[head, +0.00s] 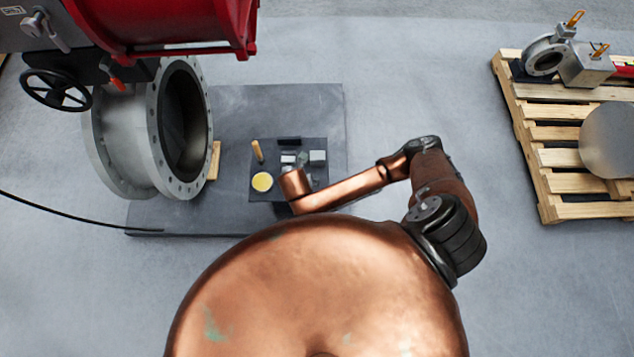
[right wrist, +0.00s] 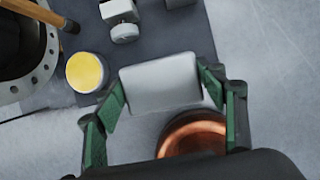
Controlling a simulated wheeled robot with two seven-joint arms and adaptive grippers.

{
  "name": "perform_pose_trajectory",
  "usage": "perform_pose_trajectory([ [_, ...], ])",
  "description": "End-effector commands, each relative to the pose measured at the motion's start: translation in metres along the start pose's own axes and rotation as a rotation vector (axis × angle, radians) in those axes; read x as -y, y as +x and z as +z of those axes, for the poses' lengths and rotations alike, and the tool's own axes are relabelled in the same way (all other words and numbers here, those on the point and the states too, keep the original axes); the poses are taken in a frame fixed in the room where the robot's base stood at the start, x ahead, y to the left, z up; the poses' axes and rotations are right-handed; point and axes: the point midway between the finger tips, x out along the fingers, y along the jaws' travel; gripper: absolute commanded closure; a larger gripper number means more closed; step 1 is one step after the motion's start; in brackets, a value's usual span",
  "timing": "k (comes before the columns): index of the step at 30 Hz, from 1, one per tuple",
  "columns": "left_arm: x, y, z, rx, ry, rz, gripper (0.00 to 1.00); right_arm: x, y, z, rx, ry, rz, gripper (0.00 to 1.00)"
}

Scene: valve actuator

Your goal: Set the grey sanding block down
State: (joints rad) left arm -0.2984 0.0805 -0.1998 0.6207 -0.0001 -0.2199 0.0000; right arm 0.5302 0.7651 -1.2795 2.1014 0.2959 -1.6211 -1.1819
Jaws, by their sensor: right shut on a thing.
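The grey sanding block (right wrist: 160,82) is a pale grey block with rounded edges in the right wrist view. My right gripper (right wrist: 163,90) is shut on it, with a green-padded finger at each end. The block is above or at the dark mat (right wrist: 185,42); I cannot tell whether it touches. In the head view my right wrist (head: 295,184) covers part of the mat (head: 262,196) and hides the held block. My left gripper is in neither view.
A yellow-topped tin (head: 262,182) stands left of my wrist, also in the right wrist view (right wrist: 87,72). A wooden-handled brush (head: 257,150) and small grey blocks (head: 318,156) stand nearby. A large flanged valve (head: 181,130) is left; a wooden pallet (head: 555,135) is right.

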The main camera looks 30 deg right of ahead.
Motion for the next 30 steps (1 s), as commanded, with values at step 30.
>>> perform_pose_trajectory([
  [30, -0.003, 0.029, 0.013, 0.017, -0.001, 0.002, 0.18, 0.059, 0.111, 0.002, 0.000, 0.001, 0.005, 0.63],
])
